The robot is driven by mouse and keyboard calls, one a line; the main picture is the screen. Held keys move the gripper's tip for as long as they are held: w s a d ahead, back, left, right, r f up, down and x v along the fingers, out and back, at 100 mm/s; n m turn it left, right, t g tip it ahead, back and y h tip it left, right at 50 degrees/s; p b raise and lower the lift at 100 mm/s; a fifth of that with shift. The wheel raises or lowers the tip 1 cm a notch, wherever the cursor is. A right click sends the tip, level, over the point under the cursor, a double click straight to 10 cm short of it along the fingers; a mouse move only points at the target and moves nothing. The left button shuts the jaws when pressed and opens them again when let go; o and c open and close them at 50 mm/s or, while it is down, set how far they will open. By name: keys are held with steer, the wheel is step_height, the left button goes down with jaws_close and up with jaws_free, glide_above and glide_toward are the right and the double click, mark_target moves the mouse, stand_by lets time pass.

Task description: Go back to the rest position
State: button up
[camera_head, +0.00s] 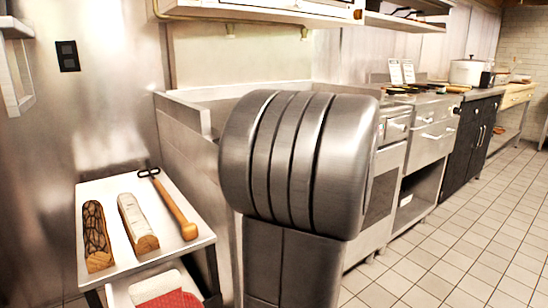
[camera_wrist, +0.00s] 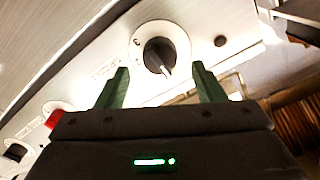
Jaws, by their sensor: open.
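My gripper (camera_wrist: 161,84) shows in the wrist view with its two green fingers spread apart and nothing between them. Past the fingertips is a black round knob (camera_wrist: 159,54) on a pale appliance panel (camera_wrist: 110,62). The knob appears between the fingers in the picture; I cannot tell how far it is from them. In the head view a large grey metal part of mine fills the middle, and the gripper does not show there.
A low side table (camera_head: 206,238) at left bears two wooden blocks and a wooden-handled tool (camera_head: 172,205). Steel kitchen units (camera_head: 432,140) run along the wall, with a pot (camera_head: 467,73) farther back. The tiled floor (camera_head: 440,240) at right is clear. A red part (camera_wrist: 54,119) shows at left in the wrist view.

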steer(key=w+a, duration=0.2)
steer(key=w, duration=0.1)
steer(key=shift+a+m, duration=0.1)
steer(key=shift+m, duration=0.3)
steer(key=m+p, duration=1.7)
steer(key=p, duration=0.1)
steer(key=shift+p, duration=0.35)
steer(key=shift+f+m+p, duration=0.15)
steer(key=shift+m+p, duration=0.15)
